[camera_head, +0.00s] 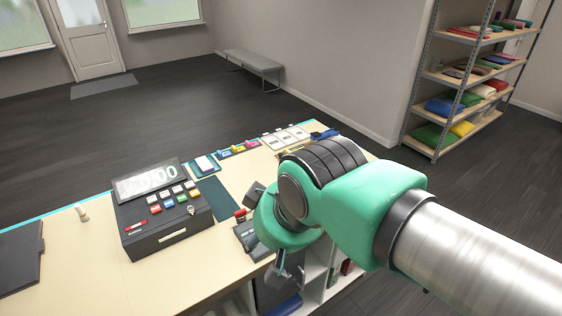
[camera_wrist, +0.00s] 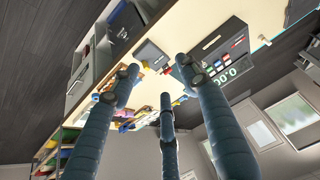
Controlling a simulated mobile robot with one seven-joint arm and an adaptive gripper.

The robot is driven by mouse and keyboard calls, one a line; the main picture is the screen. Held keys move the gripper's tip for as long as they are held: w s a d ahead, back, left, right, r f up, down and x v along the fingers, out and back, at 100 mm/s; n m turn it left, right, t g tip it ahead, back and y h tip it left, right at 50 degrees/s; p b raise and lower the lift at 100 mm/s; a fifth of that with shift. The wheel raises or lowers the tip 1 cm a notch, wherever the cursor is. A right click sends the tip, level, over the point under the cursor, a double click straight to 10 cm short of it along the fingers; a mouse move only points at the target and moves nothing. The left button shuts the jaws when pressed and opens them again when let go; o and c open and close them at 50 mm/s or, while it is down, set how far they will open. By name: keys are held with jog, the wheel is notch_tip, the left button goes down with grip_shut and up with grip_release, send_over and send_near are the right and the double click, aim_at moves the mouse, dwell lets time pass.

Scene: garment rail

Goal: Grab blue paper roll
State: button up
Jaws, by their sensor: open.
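No blue paper roll can be made out with certainty. A blue object (camera_head: 286,306) lies low in the open shelving under the counter, cut off by the bottom edge in the head view; a blue item also shows in that shelving in the wrist view (camera_wrist: 117,10). Another small dark-blue thing (camera_head: 325,134) sits at the counter's far end, partly behind my arm. In the wrist view my gripper (camera_wrist: 157,72) has its blue-grey fingers spread, with nothing between them. In the head view my gripper is mostly hidden behind my green wrist, beside the counter's right edge.
The counter (camera_head: 84,262) carries a black cash register (camera_head: 165,212), a dark green mat (camera_head: 213,196) and several small coloured items along its back. A metal rack (camera_head: 463,75) with folded cloth stands at the far right. A bench (camera_head: 250,63) is by the wall. Floor between is clear.

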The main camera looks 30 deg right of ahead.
jog(key=w+d+f+m+g+h+p, duration=0.1)
jog(key=w+d+f+m+g+p, duration=0.15)
jog(key=w+d+m, duration=1.7)
jog(key=d+f+m+g, duration=0.1)
jog(key=d+f+m, duration=0.4)
jog(key=d, duration=0.5)
jog(key=d+f+m+g+p, duration=0.1)
jog(key=d+f+m, duration=0.4)
jog(key=d, duration=0.5)
jog(key=d+f+m+g+y+p, duration=0.1)
jog(key=d+f+m, duration=0.4)
jog(key=d+f, duration=0.4)
jog(key=shift+w+d, duration=0.2)
jog(key=shift+d, duration=0.25)
jog(key=shift+f, duration=4.25)
